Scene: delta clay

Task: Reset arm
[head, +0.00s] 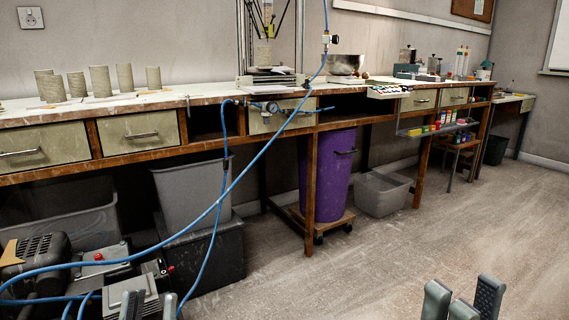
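My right gripper (463,303) rises from the bottom edge at the lower right of the head view. Its grey fingertips stand apart over the bare floor, with nothing seen held between them. My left gripper (150,308) shows only as fingertips at the bottom edge on the lower left, in front of the compressor (40,260). Its fingertips seem apart, with no object seen held. Both arms and the gripper bases are out of frame.
A long workbench (200,95) with drawers runs along the wall, bearing clay cylinders (100,82) and a metal bowl (346,65). A blue hose (235,185) hangs across the left side. A purple bin (328,175) and a grey tub (382,192) stand beneath. Floor at the right is clear.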

